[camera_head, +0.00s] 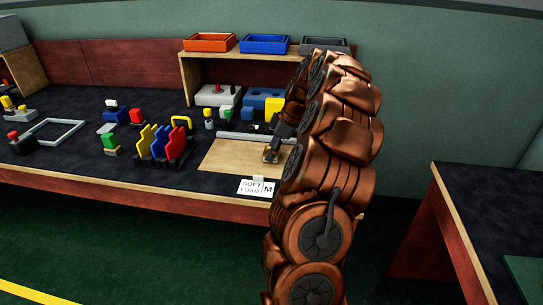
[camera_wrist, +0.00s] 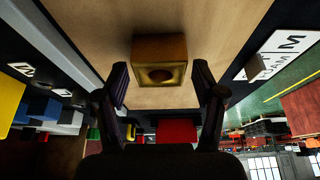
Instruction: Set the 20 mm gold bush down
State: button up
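The gold bush (camera_wrist: 160,61) is a square block with a round hole in its near face. It rests on the tan board (camera_wrist: 105,25) in the wrist view. My gripper (camera_wrist: 161,84) is open, with one dark finger on each side of the bush. A narrow gap shows between each finger and the bush. In the head view my arm hides part of the gripper and the board's right side.
A white "SOFT FOAM M" card (camera_head: 257,188) sits at the board's front edge. A grey bar (camera_head: 245,136) runs behind the board. Coloured upright plates (camera_head: 165,142) stand to the left. A shelf with orange (camera_head: 210,42) and blue (camera_head: 264,44) trays is behind.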

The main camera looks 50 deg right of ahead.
jog(key=c, duration=1.2)
jog(key=shift+r, duration=0.1)
